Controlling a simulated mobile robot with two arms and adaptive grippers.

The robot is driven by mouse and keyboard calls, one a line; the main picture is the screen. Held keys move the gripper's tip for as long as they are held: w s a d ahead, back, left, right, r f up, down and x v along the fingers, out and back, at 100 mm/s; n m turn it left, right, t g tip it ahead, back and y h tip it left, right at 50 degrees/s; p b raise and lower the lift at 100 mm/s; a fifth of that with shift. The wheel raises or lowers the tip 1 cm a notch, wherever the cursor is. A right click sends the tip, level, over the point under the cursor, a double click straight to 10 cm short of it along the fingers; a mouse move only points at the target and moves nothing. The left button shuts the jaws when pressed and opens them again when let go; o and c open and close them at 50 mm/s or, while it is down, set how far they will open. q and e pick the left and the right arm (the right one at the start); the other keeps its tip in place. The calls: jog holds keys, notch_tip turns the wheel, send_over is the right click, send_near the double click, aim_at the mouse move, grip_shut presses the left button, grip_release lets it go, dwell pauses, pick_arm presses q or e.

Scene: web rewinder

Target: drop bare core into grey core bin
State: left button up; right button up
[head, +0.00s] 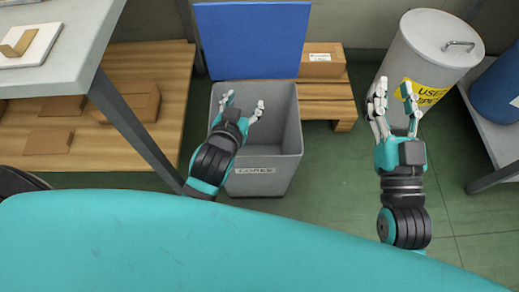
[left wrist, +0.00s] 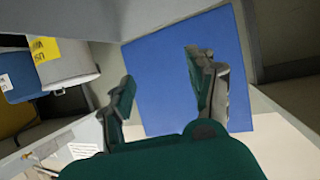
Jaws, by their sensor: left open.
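The grey core bin (head: 284,172) stands open on the floor in the middle of the head view, with a label on its front wall. My left gripper (head: 244,106) is over the bin's opening, its fingers spread and nothing between them. The left wrist view also shows the left gripper's (left wrist: 165,88) two fingers wide apart and empty. My right gripper (head: 393,98) is to the right of the bin, in front of a grey drum, with its fingers apart and empty. No bare core shows in either view; part of the bin's inside is hidden by my left gripper and arm.
A blue panel (head: 252,40) stands behind the bin. The lidded grey drum (head: 425,52) with a yellow label is at right, a blue drum (head: 497,88) beyond. Pallets with cardboard boxes (head: 130,103) lie at left, under a grey table (head: 78,42).

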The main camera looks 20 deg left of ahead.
pick_arm(q)
jog(key=v, duration=0.7)
